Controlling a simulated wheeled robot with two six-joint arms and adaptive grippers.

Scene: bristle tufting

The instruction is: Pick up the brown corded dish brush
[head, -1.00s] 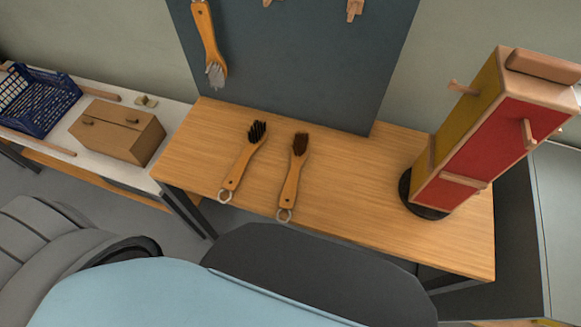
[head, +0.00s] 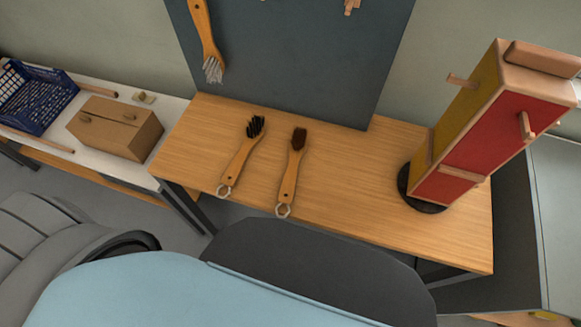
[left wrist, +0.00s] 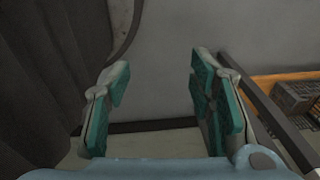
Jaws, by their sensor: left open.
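The brown-bristled dish brush (head: 290,176) lies on the wooden table, its bristles toward the back and a corded loop at the handle end near the front edge. A similar brush with black bristles (head: 241,158) lies just left of it, apart from it. Neither gripper shows in the head view. In the left wrist view my left gripper (left wrist: 158,105) is open and empty, its teal-padded fingers wide apart, with no brush between or near them. My right gripper is in no view.
The wooden table (head: 350,190) has bare room right of the brushes. A red and yellow wooden tower (head: 480,130) stands at its right end. A dark board (head: 300,60) with a hanging white-bristled brush (head: 208,40) rises behind. A cardboard box (head: 115,128) and blue crate (head: 35,95) sit at left.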

